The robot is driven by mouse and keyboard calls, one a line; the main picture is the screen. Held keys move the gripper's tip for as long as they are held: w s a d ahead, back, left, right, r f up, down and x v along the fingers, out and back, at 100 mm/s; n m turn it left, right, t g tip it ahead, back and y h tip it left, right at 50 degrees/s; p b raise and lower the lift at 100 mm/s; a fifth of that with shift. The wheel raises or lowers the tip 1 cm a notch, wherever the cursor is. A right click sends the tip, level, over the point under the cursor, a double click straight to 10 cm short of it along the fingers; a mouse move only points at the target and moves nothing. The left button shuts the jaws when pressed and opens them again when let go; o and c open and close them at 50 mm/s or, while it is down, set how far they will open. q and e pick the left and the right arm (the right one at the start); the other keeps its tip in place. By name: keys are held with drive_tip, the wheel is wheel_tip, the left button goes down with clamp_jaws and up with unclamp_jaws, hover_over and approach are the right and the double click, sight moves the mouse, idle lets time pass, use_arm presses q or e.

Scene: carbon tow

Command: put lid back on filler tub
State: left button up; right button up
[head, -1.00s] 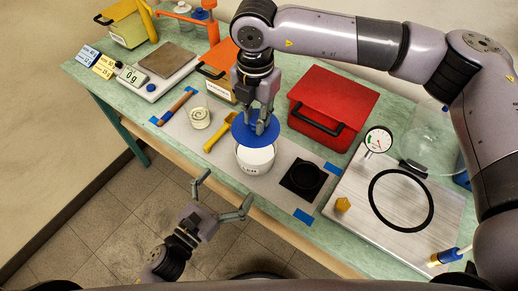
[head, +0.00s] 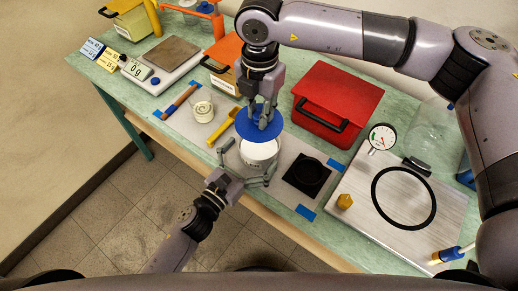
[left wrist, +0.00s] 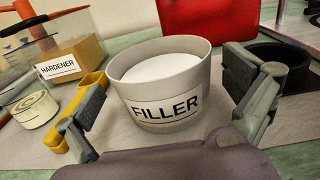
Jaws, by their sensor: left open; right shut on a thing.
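The white filler tub (head: 258,158) stands upright and open on the grey mat, with white filler inside. Its FILLER label faces the camera in the left wrist view (left wrist: 166,108). The blue lid (head: 258,127) hangs above the tub's far side, apart from the rim as far as I can tell. My right gripper (head: 259,122) points down and is shut on the lid. My left gripper (head: 246,167) is open, its fingers spread on either side of the tub from the table's front. In the left wrist view the fingers (left wrist: 165,112) flank the tub without visibly touching it.
The red box (head: 337,103) stands behind. A metal plate with a gauge (head: 345,228) fills the right side.

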sight(259, 155)
use_arm(q)
drive_tip(key=shift+x, duration=1.65)
drive_tip(key=shift+c, duration=0.4)
drive_tip(key=c, duration=1.4)
drive_tip(key=shift+c, duration=0.2)
use_arm(e)
drive_tip(key=shift+f, duration=2.5)
drive_tip(key=shift+f, duration=0.9)
drive_tip(key=shift+f, duration=0.6)
drive_tip(key=shift+d+f, duration=0.1)
drive_tip(key=shift+f, duration=0.15)
